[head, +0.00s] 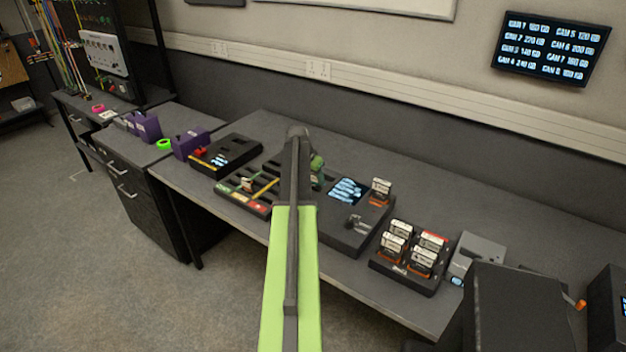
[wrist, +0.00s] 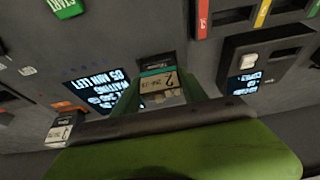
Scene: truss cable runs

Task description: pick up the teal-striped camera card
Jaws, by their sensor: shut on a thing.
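The teal-striped camera card (wrist: 158,84) is between my gripper's fingers in the wrist view. It has a pale label with a "2" and a teal band along its upper edge. My gripper (wrist: 162,92) is shut on it. A dark slot-like patch lies just above the card; I cannot tell whether the card is still in it or clear of it. In the head view my arm hides most of my gripper (head: 317,166), which is over the bench between the striped-slot tray and the console screen, and the card is not clearly visible.
The console screen (head: 347,190) is beside my gripper, with an orange-edged card (head: 381,190) standing to its right. A tray (head: 400,279) holds several cards. The striped-slot tray (head: 233,197) and a black reader (head: 240,148) are left. A wall monitor (head: 550,48) lists cameras.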

